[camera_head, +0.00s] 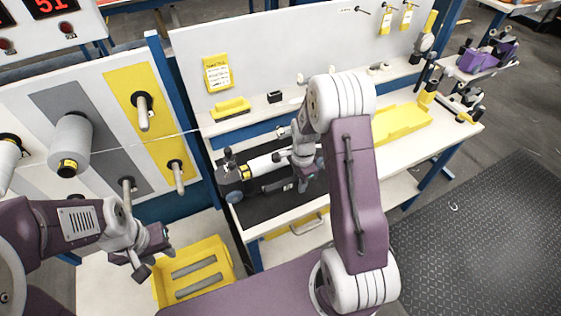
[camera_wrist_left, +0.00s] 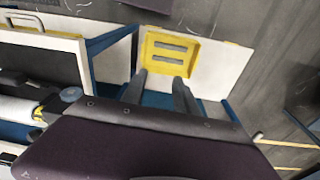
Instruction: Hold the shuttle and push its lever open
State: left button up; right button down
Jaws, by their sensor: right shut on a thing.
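The shuttle (camera_head: 238,190) lies along the black mat on the workbench, with a white bobbin and a yellow band near its left end. Its left part also shows in the left wrist view (camera_wrist_left: 50,106). My right gripper (camera_head: 306,175) is at the shuttle's right part, shut on it, and with my arm hides that end. I cannot make out the lever clearly. My left gripper (camera_head: 152,258) is left of the shuttle and apart from it. In the left wrist view, its two fingers (camera_wrist_left: 160,88) stand apart with nothing between them.
A yellow tray (camera_head: 223,257) with two grey bars is below, near my left gripper. A panel with spool pegs (camera_head: 140,120) stands at the left, and a thread runs from it toward the bench. A flat yellow holder (camera_head: 400,122) lies on the bench's right part. Dark floor matting lies right.

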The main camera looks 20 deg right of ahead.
pick_arm(q)
jog(key=shift+s, duration=0.1)
dwell(0.6)
jog(key=shift+c, duration=0.6)
jog(key=shift+w, duration=0.25)
jog(key=c, duration=0.5)
jog(key=w+d+r+h, duration=0.1)
jog(key=w+d, duration=0.2)
jog(key=w, duration=0.1)
jog(key=w+d+r, duration=0.1)
jog(key=w+d, duration=0.2)
jog(key=w, duration=0.1)
jog(key=w+d+r+n+h, duration=0.1)
jog(key=w+d, duration=0.2)
jog(key=w, duration=0.1)
jog(key=shift+d+r+h, duration=0.3)
jog(key=shift+d, duration=0.05)
grip_shut()
notch_tip(320, 180, up, 5)
jog(key=h, duration=0.4)
send_over(232, 166)
jog(key=a, duration=0.2)
jog(key=shift+g, duration=0.4)
jog(key=x, duration=0.8)
jog(key=shift+w+f, duration=0.25)
jog(key=shift+f, duration=0.05)
jog(key=shift+d+f+y, duration=0.25)
jog(key=shift+f+y, duration=0.05)
jog(key=shift+f, duration=0.1)
jog(key=shift+a+f, duration=0.1)
